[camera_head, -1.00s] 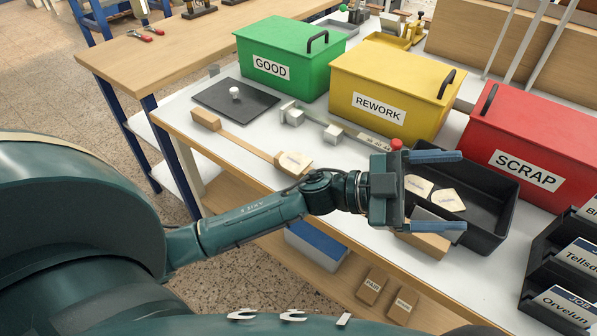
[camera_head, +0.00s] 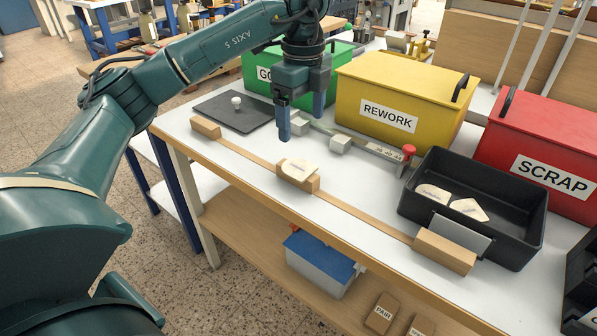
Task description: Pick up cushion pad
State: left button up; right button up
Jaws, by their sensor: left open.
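A dark grey flat pad (camera_head: 222,118) lies at the left end of the white table, with a small white knob-like piece (camera_head: 236,102) on it. I take the dark pad for the cushion pad, but cannot tell for sure. My left gripper (camera_head: 301,122) points down, open and empty, to the right of the dark pad and in front of the green box. Its fingers are apart, above small metal blocks (camera_head: 299,127). My right gripper is out of view.
The green GOOD box (camera_head: 262,92), partly hidden by my arm, the yellow REWORK box (camera_head: 400,90) and the red SCRAP box (camera_head: 530,140) line the back. A black tray (camera_head: 520,235) with cream cards stands right.

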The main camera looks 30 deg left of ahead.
pick_arm(q)
send_over(307, 172)
jog(key=f, duration=0.3)
jog(key=a+f, duration=0.1)
jog(key=f, duration=0.1)
jog(key=shift+s+f, duration=0.2)
jog(key=shift+f, duration=0.05)
jog(key=shift+w+d+f+b, duration=0.1)
jog(key=shift+d+f+b, duration=0.15)
jog(key=shift+f, duration=1.1)
jog(key=shift+w+d+f+b, duration=0.15)
jog(key=shift+d+f, duration=0.1)
jog(key=shift+f, duration=1.1)
jog(key=shift+f, duration=0.25)
jog(key=shift+c, duration=0.5)
jog(key=c, duration=1)
